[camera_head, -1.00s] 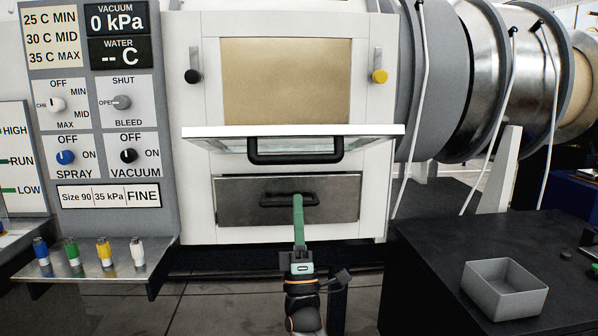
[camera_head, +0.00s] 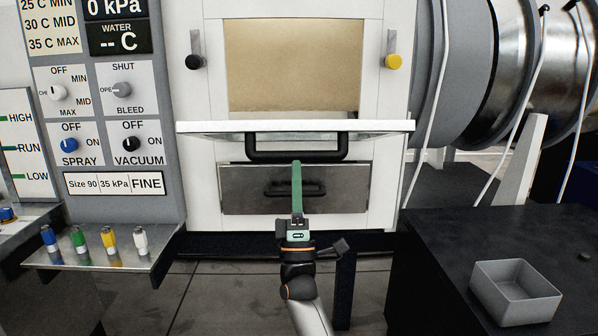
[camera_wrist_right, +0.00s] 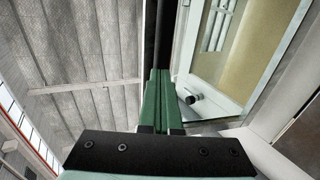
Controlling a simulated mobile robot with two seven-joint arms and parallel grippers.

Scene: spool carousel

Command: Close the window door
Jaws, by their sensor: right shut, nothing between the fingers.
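The window door (camera_head: 380,127) is a white-framed glass flap, hinged down and sticking out nearly level below the tan window opening (camera_head: 293,65). Its black bar handle (camera_head: 255,146) hangs along its front edge. My right gripper (camera_head: 297,164) has green fingers, shut and empty, pointing up. Its tips overlap the handle's lower bar in the head view; I cannot tell whether they touch. In the right wrist view the shut fingers (camera_wrist_right: 160,90) point toward a dark bar, with a pale frame and glass (camera_wrist_right: 235,50) to the right. My left gripper is out of view.
A black latch knob (camera_head: 194,62) and a yellow one (camera_head: 394,62) flank the opening. A metal drawer (camera_head: 345,190) with a black handle lies under the door. A control panel (camera_head: 110,165) stands left; a black table (camera_head: 445,240) with a grey bin (camera_head: 515,305) stands right.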

